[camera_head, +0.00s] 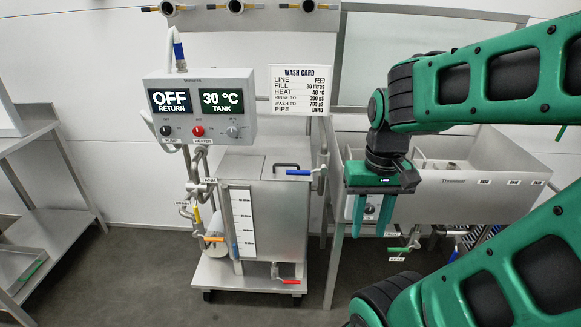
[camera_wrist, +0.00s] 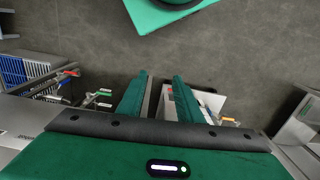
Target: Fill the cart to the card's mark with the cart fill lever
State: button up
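The cart (camera_head: 265,210) is a steel tank on a wheeled base with a white level scale (camera_head: 243,222) on its front. A little blue shows low beside the scale; the exact level is too small to read. A blue-handled lever (camera_head: 299,172) lies roughly level at the tank's top right, by an upright pipe; I take it for the cart fill lever, though I see no readable label. The wash card (camera_head: 300,91) on the wall reads fill 30 litres. My gripper (camera_head: 372,218) points down, open and empty, right of the lever and apart from it. Its fingers show in the wrist view (camera_wrist: 158,100).
A control box (camera_head: 198,108) reads OFF return and 30 °C tank. Orange (camera_head: 213,239) and red (camera_head: 290,281) levers sit lower on the cart. A sink (camera_head: 450,190) stands behind my gripper, with a green lever (camera_head: 398,249) below. A shelf rack (camera_head: 40,200) stands left.

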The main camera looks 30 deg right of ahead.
aim_at(296, 174)
jog(key=shift+d, duration=0.35)
jog(key=w+d+f+n+g+h, duration=0.1)
jog(key=w+d+f+n+h, duration=0.25)
jog(key=w+f, duration=0.4)
jog(key=w+d+f+n+h, duration=0.25)
jog(key=w+f+h, duration=0.25)
jog(key=w+f, duration=0.25)
jog(key=w+a+r+n+t+h, duration=0.1)
jog(key=w+a+r+n+t, duration=0.1)
jog(key=w, duration=0.3)
jog(key=w+a+r+n+t+h, duration=0.2)
jog(key=w+n+t, duration=0.1)
jog(key=w, duration=0.3)
jog(key=w+a+r+n+t+h, duration=0.2)
jog(key=w+a+r+t, duration=0.1)
jog(key=w+t, duration=0.1)
jog(key=shift+w+r+n+t, duration=0.1)
jog(key=shift+w+n+t, duration=0.25)
jog(key=shift+w, duration=0.4)
jog(key=x, duration=1)
jog(key=shift+w+d, duration=0.2)
jog(key=shift+d, duration=0.1)
